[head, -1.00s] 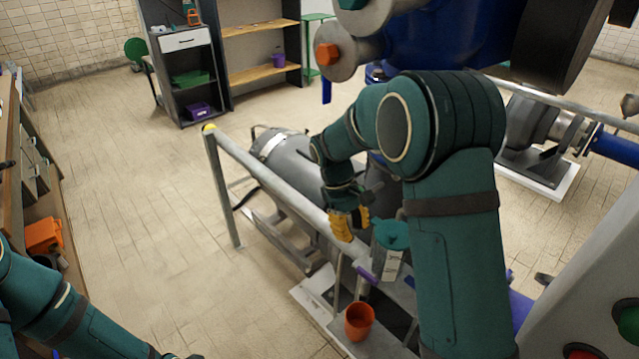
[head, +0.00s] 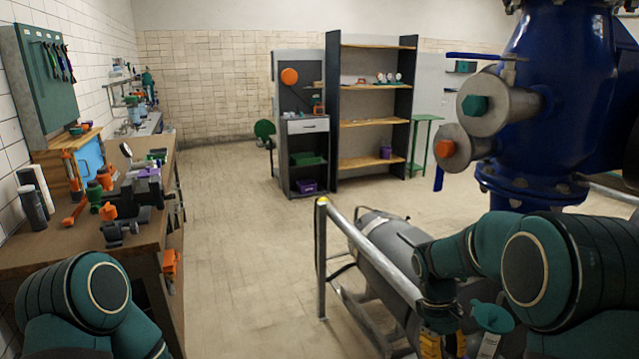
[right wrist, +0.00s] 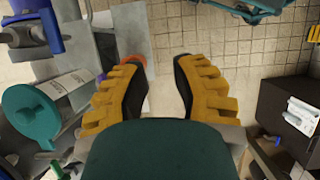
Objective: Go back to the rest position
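My right arm comes in at the lower right of the head view. Its gripper (head: 443,345), with yellow fingers, points down beside the grey pump motor, close to the rail. In the right wrist view the two yellow fingers (right wrist: 160,88) are spread wide apart, with only floor and a grey surface showing between them. My left arm shows at the bottom left of the head view, bent in front of the workbench. Its gripper is outside the frame.
A metal rail (head: 375,257) and the grey motor (head: 391,245) stand near my right arm. A teal-topped object (head: 492,317) is close to the right gripper. A workbench (head: 60,238) with tools lines the left. A shelf unit (head: 370,124) stands behind. The middle floor is clear.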

